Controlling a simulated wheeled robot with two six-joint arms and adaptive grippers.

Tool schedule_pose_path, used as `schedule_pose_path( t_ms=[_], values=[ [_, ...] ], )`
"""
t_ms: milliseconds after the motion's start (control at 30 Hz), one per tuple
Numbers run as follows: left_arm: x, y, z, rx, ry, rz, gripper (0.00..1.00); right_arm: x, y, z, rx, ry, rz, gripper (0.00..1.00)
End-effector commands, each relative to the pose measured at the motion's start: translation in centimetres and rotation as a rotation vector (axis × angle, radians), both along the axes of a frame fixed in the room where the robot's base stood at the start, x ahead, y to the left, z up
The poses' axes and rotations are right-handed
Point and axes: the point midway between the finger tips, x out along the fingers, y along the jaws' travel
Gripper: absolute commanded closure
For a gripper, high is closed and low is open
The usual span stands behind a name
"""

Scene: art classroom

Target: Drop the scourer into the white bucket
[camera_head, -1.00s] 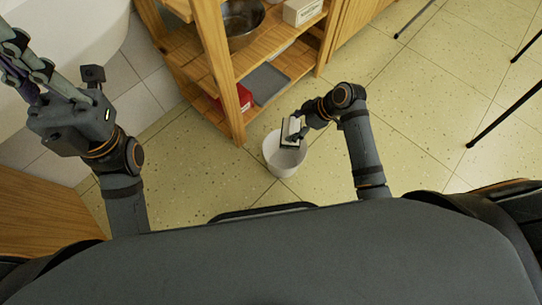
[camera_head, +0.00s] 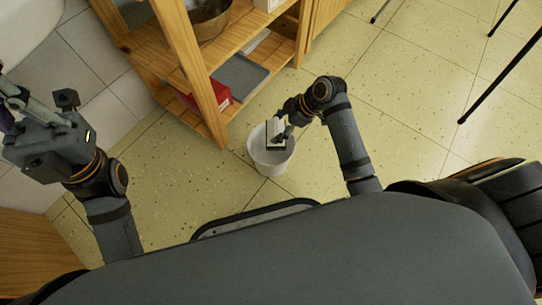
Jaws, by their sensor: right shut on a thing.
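The white bucket (camera_head: 266,168) stands upright on the floor near the middle of the view, in front of the wooden shelf. The scourer (camera_head: 274,131), a small block with a pale face and a dark edge, is in my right gripper (camera_head: 281,133). This gripper is shut on it and holds it over the bucket's mouth, covering part of the opening. How high it hangs above the rim is hard to tell. My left gripper (camera_head: 14,103) is far from the bucket, at the left edge. Its fingers are partly cut off by the frame.
The wooden shelf (camera_head: 204,97) stands just behind the bucket, with a metal bowl (camera_head: 208,17), a grey tray (camera_head: 238,77) and a red box (camera_head: 222,98). Dark thin legs (camera_head: 495,78) stand at the upper right.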

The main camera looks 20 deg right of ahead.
Motion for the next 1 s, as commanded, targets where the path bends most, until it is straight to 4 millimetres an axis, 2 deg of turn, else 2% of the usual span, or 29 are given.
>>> schedule_pose_path(
  t_ms=[67,100,267,667,767,1000],
  values=[
    [0.0,0.0,0.1,0.0,0.0,0.0,1.0,0.0,0.0,0.1,0.0,-0.001,-0.001,0.58],
    [0.0,0.0,0.1,0.0,0.0,0.0,1.0,0.0,0.0,0.1,0.0,-0.001,-0.001,0.24],
    [0.0,0.0,0.1,-0.001,0.0,0.0,1.0,0.0,0.0,0.1,0.0,0.0,0.0,0.03],
    [0.0,0.1,0.1,-0.004,0.001,-0.001,1.0,0.0,-0.2,0.4,-0.002,-0.002,0.0,0.02],
    [0.0,0.1,0.1,-0.003,0.001,-0.001,1.0,-0.2,-1.0,1.5,-0.004,-0.003,0.0,0.02],
    [0.0,0.0,0.1,-0.002,0.001,-0.001,1.0,-1.3,-4.1,6.5,-0.01,-0.004,0.001,0.02]
  ],
)
